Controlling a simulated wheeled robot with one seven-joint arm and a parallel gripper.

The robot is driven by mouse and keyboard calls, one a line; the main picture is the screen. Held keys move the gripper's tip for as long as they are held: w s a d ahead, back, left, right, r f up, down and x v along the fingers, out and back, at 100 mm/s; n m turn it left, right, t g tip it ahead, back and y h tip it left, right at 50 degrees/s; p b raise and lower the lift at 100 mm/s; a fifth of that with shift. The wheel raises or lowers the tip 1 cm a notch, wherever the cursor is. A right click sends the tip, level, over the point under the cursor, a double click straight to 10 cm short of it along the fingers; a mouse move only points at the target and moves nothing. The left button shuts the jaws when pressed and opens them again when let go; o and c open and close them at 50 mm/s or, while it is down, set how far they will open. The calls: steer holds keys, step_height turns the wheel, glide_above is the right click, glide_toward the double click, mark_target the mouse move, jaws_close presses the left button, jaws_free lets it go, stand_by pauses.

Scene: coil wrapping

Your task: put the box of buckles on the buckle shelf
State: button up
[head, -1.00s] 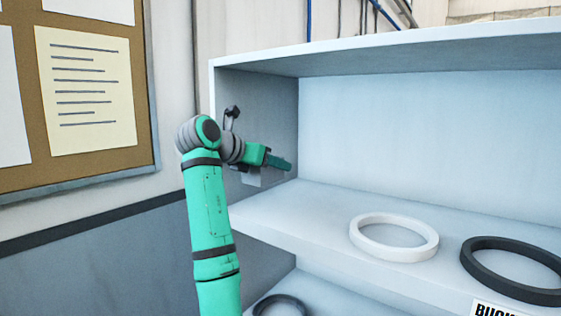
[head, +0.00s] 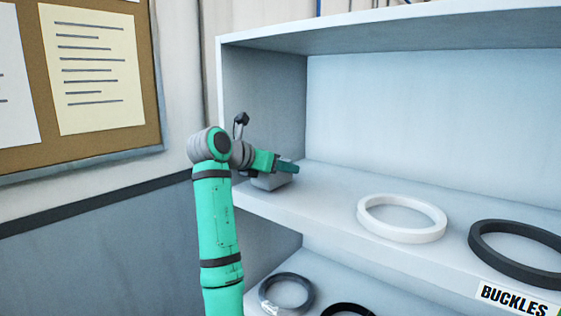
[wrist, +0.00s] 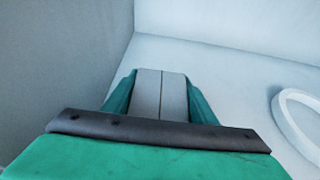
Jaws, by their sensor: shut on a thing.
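My gripper (head: 288,167) is at the left end of the shelf labelled BUCKLES, near the left side wall. It is shut on a small grey box of buckles (head: 270,183), which shows below the fingers. In the wrist view, a grey surface with a middle seam, seemingly the box (wrist: 150,92), sits between the teal fingers of the gripper (wrist: 161,88). The box is over the buckle shelf (head: 330,185), at or very close to its surface; I cannot tell whether it touches. The buckles are not visible.
A white ring (head: 374,226) and a black ring (head: 486,250) lie on the same shelf to the right. The BUCKLES label (head: 514,299) is on its front edge. More rings (head: 287,292) lie on the shelf below. Bare shelf lies between box and white ring.

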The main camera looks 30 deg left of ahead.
steer(key=shift+f, duration=0.55)
stand_by(0.6)
steer(key=o, duration=1.6)
steer(key=shift+f, duration=0.1)
steer(key=v, duration=1.1)
steer(key=shift+w, duration=0.1)
